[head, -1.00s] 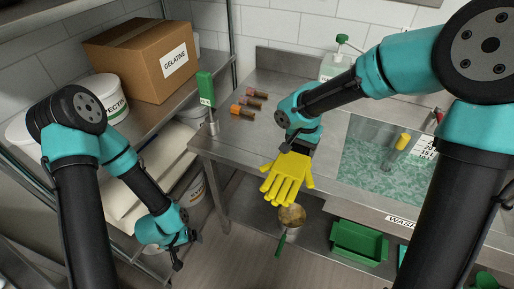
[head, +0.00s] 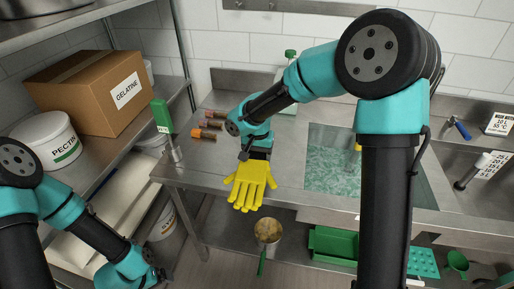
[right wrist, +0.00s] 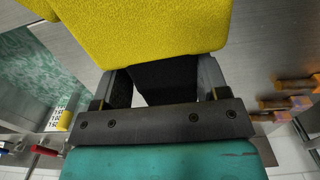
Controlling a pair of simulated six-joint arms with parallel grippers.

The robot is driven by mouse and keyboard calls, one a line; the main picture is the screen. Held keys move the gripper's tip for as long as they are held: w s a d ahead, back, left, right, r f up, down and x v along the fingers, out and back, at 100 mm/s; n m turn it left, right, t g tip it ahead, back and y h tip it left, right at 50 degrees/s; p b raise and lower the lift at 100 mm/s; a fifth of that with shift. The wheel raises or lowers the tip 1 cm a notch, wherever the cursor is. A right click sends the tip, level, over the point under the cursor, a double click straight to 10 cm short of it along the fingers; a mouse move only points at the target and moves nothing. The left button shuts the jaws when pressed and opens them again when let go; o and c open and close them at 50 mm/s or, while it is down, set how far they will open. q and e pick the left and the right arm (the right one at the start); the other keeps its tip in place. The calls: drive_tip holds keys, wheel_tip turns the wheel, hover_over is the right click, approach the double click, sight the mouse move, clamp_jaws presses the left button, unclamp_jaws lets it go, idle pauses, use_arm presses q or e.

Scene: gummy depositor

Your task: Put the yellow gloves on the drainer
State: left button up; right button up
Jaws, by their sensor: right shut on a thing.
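The yellow gloves (head: 250,186) hang fingers-down from my right gripper (head: 257,156) in the head view, in front of the steel bench's front edge. In the right wrist view the gloves (right wrist: 140,30) fill the top, and my right gripper (right wrist: 160,82) is shut on them at the cuff end. My left gripper (head: 158,273) is low at the bottom left, away from the gloves; its jaws are too small and dark to read. I cannot tell for sure which surface is the drainer.
A water-filled sink (head: 333,165) lies right of the gloves, with a second sink (head: 470,185) farther right.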

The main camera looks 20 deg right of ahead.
drive_tip(key=w+d, duration=0.1)
drive_tip(key=w, duration=0.4)
drive_tip(key=w+d, duration=0.1)
drive_tip(key=w, duration=0.2)
drive_tip(key=shift+d+f, duration=0.35)
drive_tip(key=shift+f, duration=0.05)
drive_tip(key=shift+w+d, duration=0.15)
drive_tip(key=shift+w, duration=0.2)
drive_tip(key=shift+f, duration=1.8)
drive_tip(key=shift+f, duration=0.1)
drive_tip(key=o, duration=1.3)
drive_tip(key=shift+c, duration=0.2)
wheel_tip(320, 180, up, 12)
